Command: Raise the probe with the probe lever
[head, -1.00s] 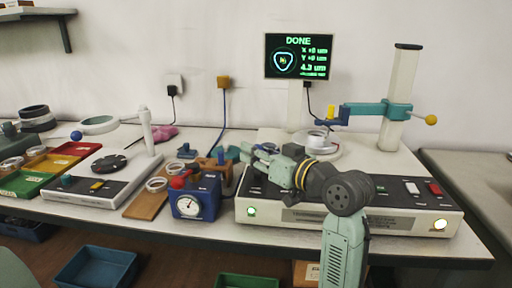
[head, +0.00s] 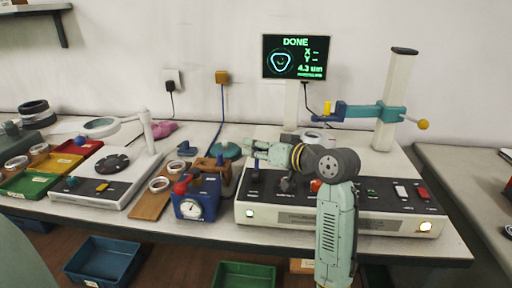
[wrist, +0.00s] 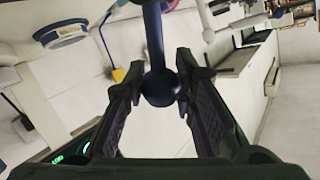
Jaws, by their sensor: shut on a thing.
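My gripper (head: 256,152) reaches left over the back left of the white console in the head view. In the wrist view my gripper (wrist: 160,78) is shut with its two fingers on either side of a dark blue ball knob (wrist: 160,88). The knob sits on the end of a blue rod (wrist: 153,40), which looks like the probe lever. In the head view my gripper hides the knob. The blue and teal probe arm (head: 362,111) is on the white column (head: 396,98), with a yellow piece at its left end. Probe tip contact is too small to tell.
The screen (head: 297,57) reads DONE and 4.3 um. The console (head: 340,219) has several switches and knobs under my arm. A magnifier stand (head: 150,135) is farther left.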

